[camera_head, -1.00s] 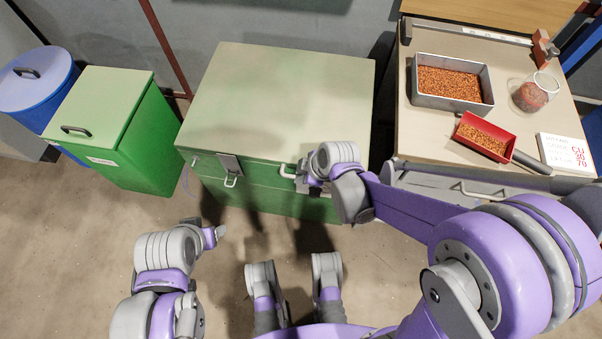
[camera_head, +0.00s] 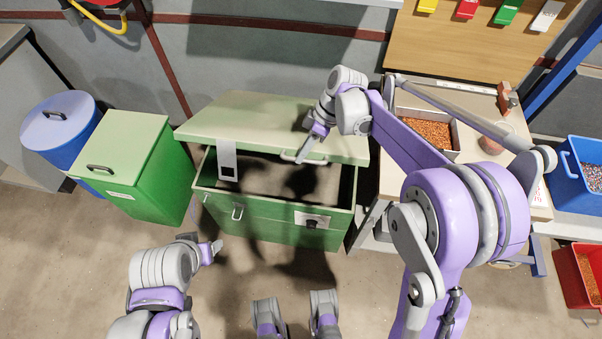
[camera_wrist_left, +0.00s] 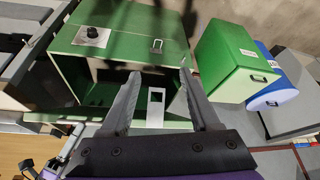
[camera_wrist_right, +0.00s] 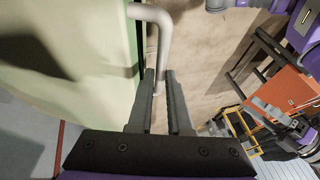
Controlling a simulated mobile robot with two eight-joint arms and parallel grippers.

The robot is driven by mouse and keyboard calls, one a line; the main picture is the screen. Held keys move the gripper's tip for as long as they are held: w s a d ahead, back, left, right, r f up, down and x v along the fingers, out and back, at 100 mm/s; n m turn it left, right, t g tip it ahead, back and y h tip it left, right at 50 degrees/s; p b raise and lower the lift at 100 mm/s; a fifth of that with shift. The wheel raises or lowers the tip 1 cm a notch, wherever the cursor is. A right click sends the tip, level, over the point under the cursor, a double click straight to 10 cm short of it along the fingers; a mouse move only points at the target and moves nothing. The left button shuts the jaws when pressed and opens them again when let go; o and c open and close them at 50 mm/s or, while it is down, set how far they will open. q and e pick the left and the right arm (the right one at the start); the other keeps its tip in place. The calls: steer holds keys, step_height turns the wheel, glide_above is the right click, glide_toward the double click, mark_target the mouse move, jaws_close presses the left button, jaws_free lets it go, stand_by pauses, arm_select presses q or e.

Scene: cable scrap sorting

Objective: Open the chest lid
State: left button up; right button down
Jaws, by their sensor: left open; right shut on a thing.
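The green chest (camera_head: 272,225) stands open at the middle of the head view, its pale green lid (camera_head: 260,118) raised and tilted up towards the back. My right gripper (camera_head: 303,158) is shut on the lid's metal handle (camera_head: 288,156); the right wrist view shows the handle (camera_wrist_right: 162,25) running down to its fingertips (camera_wrist_right: 160,75). A metal hasp (camera_head: 227,160) hangs from the lid's front edge, apart from the staple (camera_head: 237,212) on the chest front. My left gripper (camera_head: 218,248) is open and empty in front of the chest. In the left wrist view the hasp (camera_wrist_left: 156,106) shows beyond its fingers.
A green bin (camera_head: 128,163) and a blue drum (camera_head: 62,125) stand left of the chest. A workbench with a tray of granules (camera_head: 430,134) is close on the right. Bare floor (camera_head: 60,270) lies at the front left.

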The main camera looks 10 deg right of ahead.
steer(key=w+r, duration=0.1)
steer(key=w+r+p, duration=0.1)
steer(key=r, duration=0.1)
steer(key=w+d+r+p, duration=0.1)
steer(key=shift+r, duration=0.35)
arm_select(q)
steer(key=shift+w+r, duration=0.1)
steer(key=shift+r, duration=1.65)
arm_select(e)
steer(key=shift+w+d+r, duration=0.15)
steer(key=shift+w+r, duration=0.2)
steer(key=shift+r, duration=0.05)
arm_select(q)
steer(key=shift+c, duration=0.3)
